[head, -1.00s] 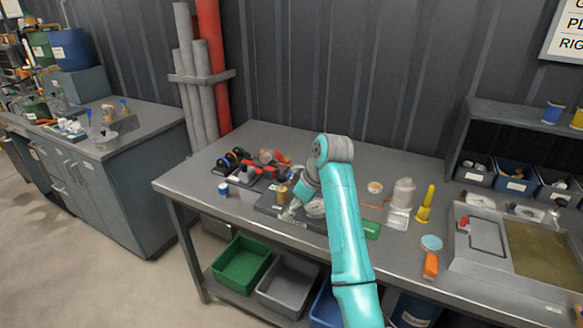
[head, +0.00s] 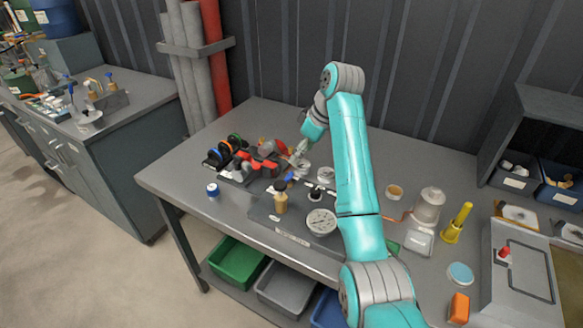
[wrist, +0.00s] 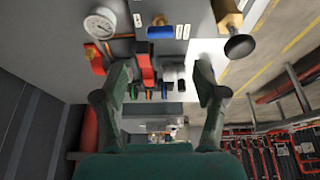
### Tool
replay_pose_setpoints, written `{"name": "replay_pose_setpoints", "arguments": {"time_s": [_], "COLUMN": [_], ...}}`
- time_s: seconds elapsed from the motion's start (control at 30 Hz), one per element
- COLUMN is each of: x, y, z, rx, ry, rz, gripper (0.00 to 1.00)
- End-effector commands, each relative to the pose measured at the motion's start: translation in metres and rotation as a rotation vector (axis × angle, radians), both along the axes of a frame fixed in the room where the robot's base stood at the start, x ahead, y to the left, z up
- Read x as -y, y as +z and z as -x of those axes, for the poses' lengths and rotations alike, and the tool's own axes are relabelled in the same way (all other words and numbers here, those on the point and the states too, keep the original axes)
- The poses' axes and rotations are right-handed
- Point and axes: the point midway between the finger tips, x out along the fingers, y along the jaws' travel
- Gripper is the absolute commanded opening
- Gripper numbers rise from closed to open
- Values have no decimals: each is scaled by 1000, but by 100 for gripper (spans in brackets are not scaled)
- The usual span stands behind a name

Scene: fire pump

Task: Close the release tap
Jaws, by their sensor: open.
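A pump board (head: 262,214) lies on the grey workbench. On it stand a brass fitting with a black knob (head: 281,200), a small blue handle (head: 291,179) and a white dial gauge (head: 321,222). I cannot tell for sure which part is the release tap. The wrist view shows the blue handle (wrist: 160,32) at top centre, the brass fitting (wrist: 228,14) with its black knob at top right and a gauge (wrist: 100,24) at top left. My gripper (wrist: 162,84) is open and empty. In the head view my gripper (head: 300,153) is above the board's back edge, apart from the handle.
Red-handled tools and coloured rolls (head: 235,150) sit left of the gripper. A clear bottle (head: 429,203), a yellow tool (head: 457,222) and a tray (head: 515,265) are at right. My arm covers part of the bench. The left front of the bench is mostly clear.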

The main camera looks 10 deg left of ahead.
Motion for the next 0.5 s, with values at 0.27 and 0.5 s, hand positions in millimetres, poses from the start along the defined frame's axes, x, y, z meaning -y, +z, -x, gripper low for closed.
{"name": "replay_pose_setpoints", "arguments": {"time_s": [0.27, 0.5], "x": [-17, -30], "y": [-44, -77], "z": [-5, -10], "rx": [-4, -3], "ry": [0, 0], "rz": [1, 1], "gripper": [71, 71]}}
